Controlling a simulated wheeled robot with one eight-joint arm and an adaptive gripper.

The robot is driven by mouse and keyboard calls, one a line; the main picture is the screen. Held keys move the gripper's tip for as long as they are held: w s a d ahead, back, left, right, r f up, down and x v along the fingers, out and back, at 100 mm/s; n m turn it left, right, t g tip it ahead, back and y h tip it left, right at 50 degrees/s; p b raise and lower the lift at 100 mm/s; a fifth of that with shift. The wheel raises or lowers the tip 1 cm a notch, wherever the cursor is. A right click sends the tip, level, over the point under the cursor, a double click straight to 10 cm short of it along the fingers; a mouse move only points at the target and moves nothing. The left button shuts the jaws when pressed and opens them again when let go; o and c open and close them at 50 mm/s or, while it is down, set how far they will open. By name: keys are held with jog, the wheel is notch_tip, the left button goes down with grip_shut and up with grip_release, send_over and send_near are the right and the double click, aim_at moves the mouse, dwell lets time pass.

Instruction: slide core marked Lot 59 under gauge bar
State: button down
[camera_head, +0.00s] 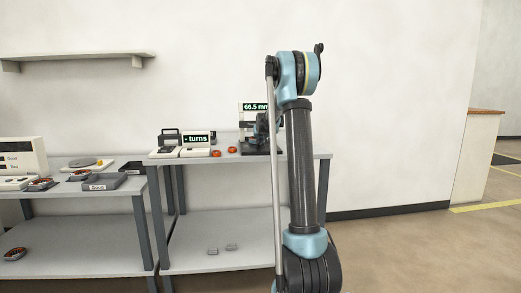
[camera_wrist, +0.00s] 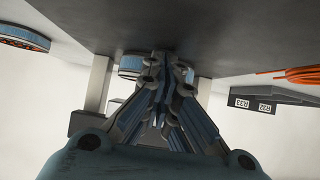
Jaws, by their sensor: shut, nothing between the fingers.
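My gripper (camera_wrist: 165,62) is shut with nothing between its fingers. In the head view its dark end (camera_head: 262,124) is partly hidden by my arm, at the gauge. The gauge (camera_head: 262,151) has a black base and a display (camera_head: 255,106) reading 66.5 mm. In the wrist view a blue-sided core (camera_wrist: 130,66) shows just behind my fingertips, partly hidden by them. Another blue core with copper winding (camera_wrist: 22,38) is at the upper left. No Lot 59 mark is readable on any core. The gauge bar cannot be made out clearly.
Two small orange cores (camera_head: 216,153) (camera_head: 231,150) lie on the table left of the gauge, near a turns counter (camera_head: 195,140). In the wrist view are labels R33 and R32 (camera_wrist: 253,104) and orange wire (camera_wrist: 300,74).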

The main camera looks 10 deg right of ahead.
jog(key=shift+w, duration=1.2)
jog(key=shift+s+r, duration=0.35)
jog(key=shift+s, duration=1.15)
jog(key=shift+s+r, duration=0.3)
jog(key=shift+s, duration=1.2)
jog(key=shift+s+r, duration=0.35)
jog(key=shift+s, duration=1.15)
jog(key=shift+s, duration=0.4)
jog(key=s+f+g, duration=0.2)
jog(key=s+f, duration=0.2)
jog(key=s, duration=1.1)
jog(key=s+f+g, duration=0.2)
jog(key=s+f, duration=0.1)
jog(key=s, duration=1.3)
jog(key=s+f+g, duration=0.2)
jog(key=s+f, duration=0.2)
jog(key=s, duration=1.1)
jog(key=s+f+g, duration=0.1)
jog(key=s+f, duration=0.4)
jog(key=s, duration=0.3)
jog(key=s+f+g, duration=0.2)
jog(key=s+f, duration=0.3)
jog(key=s, duration=0.3)
jog(key=shift+s, duration=0.25)
jog(key=shift+f, duration=0.1)
